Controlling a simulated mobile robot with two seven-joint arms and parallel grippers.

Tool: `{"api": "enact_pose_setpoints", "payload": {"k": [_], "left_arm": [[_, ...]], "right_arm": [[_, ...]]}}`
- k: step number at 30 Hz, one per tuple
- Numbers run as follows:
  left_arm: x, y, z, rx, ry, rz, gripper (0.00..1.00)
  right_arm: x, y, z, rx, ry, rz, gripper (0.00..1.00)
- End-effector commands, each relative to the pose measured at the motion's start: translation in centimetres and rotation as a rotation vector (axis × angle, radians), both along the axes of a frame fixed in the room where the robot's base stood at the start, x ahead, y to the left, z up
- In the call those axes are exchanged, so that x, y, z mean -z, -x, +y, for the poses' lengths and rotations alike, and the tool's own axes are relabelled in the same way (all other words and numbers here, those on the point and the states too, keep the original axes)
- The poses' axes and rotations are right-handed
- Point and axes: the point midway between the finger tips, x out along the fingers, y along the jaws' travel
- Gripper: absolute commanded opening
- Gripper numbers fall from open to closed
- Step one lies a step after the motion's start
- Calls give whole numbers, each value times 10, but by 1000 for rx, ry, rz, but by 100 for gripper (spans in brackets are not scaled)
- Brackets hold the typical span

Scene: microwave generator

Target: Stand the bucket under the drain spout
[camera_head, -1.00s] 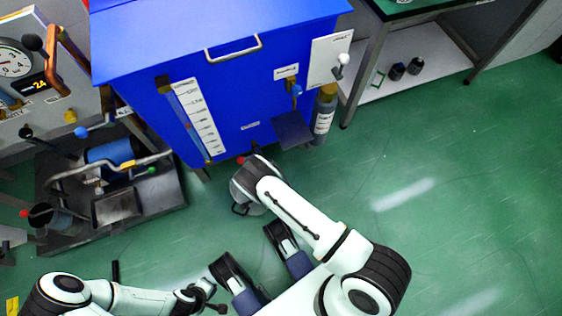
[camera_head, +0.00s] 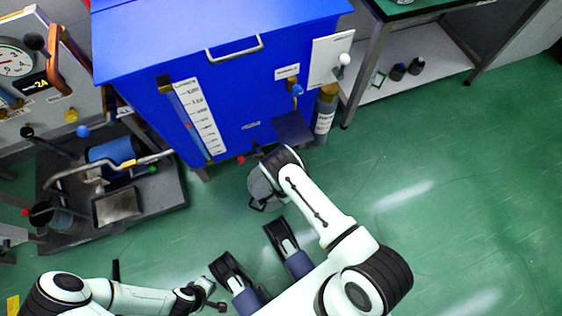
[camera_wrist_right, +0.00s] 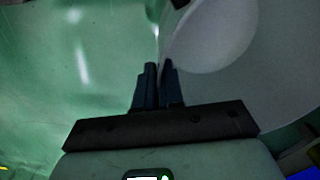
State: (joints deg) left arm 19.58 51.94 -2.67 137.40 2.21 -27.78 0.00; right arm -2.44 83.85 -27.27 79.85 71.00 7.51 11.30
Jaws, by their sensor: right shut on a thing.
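The grey bucket (camera_head: 261,188) is at the floor by the front of the blue tank, partly hidden under my right wrist in the head view. In the right wrist view its pale wall (camera_wrist_right: 220,40) fills the upper right. My right gripper (camera_wrist_right: 159,72) is shut on the bucket's rim. The head view hides its fingers. The drain spout (camera_head: 256,148), with a red knob beside it, is low on the tank's front, just up and left of my right wrist. I cannot tell whether the bucket touches the floor. My left gripper (camera_head: 207,292) is low at the left, its jaws unclear.
The blue tank (camera_head: 240,85) stands at the back, with a dark ledge (camera_head: 293,128) jutting from its front and a bottle (camera_head: 325,112) at its right corner. A dark tray (camera_head: 165,205) with machinery lies at the left. Green floor is clear at the right.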

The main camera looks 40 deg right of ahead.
Motion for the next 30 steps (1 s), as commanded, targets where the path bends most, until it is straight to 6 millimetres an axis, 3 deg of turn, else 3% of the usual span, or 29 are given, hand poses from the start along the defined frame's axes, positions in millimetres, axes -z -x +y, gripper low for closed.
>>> {"api": "enact_pose_setpoints", "payload": {"k": [15,16,18,30], "left_arm": [[6,9,1,-3,2,29,0],[6,9,1,-3,2,29,0],[5,9,1,-3,2,29,0],[-1,2,0,-1,1,6,0]], "right_arm": [[6,-1,0,0,1,-2,0],[6,0,0,0,1,-1,17],[6,0,0,0,1,-1,33],[-1,-1,0,0,1,-2,33]]}}
